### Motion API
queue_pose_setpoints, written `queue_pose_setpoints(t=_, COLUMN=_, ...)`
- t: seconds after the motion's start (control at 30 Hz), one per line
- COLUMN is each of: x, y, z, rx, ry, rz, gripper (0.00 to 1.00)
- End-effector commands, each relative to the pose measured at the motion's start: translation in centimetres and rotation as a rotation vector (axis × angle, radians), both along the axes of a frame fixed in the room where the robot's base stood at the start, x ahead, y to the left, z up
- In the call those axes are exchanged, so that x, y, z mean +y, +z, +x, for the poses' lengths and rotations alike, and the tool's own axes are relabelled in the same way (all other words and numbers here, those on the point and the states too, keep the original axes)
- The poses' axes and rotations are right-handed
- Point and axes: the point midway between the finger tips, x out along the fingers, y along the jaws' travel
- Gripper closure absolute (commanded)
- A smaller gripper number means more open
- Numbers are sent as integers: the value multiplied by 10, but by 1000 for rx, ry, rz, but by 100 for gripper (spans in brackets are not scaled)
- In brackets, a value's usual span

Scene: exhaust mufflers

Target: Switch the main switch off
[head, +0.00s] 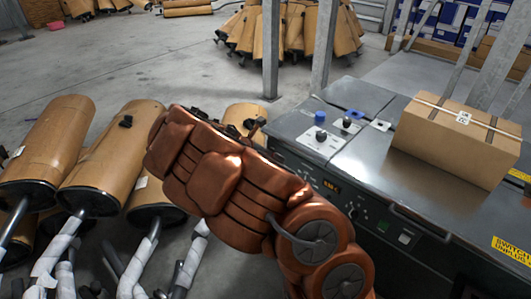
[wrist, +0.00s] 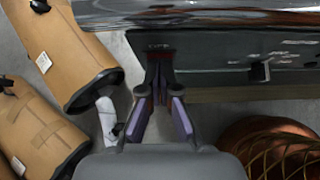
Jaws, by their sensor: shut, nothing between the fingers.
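In the wrist view my gripper (wrist: 159,92) is shut and empty, its purple-grey fingers pointing at the dark front panel of the machine (wrist: 215,62). The fingertips are at the panel's left end, below a small pale label, and cover what is behind them. Whether they touch the panel I cannot tell. No main switch can be clearly made out; one may be hidden behind the fingers. A black knob (wrist: 260,72) sits on the panel to the right. In the head view my brown arm hides the panel's left part and most of the gripper.
In the head view the machine top (head: 365,150) carries knobs, a blue cap (head: 319,117) and a cardboard box (head: 455,138). An orange display (head: 331,187) is on its front. Metal posts (head: 270,50) rise behind.

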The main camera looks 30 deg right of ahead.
Motion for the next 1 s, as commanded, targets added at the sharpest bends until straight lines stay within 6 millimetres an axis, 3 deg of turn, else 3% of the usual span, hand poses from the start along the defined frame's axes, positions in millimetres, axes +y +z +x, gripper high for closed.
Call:
queue_pose_setpoints(t=0.47, x=4, y=3, z=-1, rx=1, ry=1, rz=0, gripper=100)
queue_pose_setpoints(t=0.77, x=39, y=10, z=-9, rx=5, ry=-3, rz=-1, gripper=100)
queue_pose_setpoints(t=1.0, x=65, y=48, z=-15, rx=-4, ry=-5, rz=2, gripper=100)
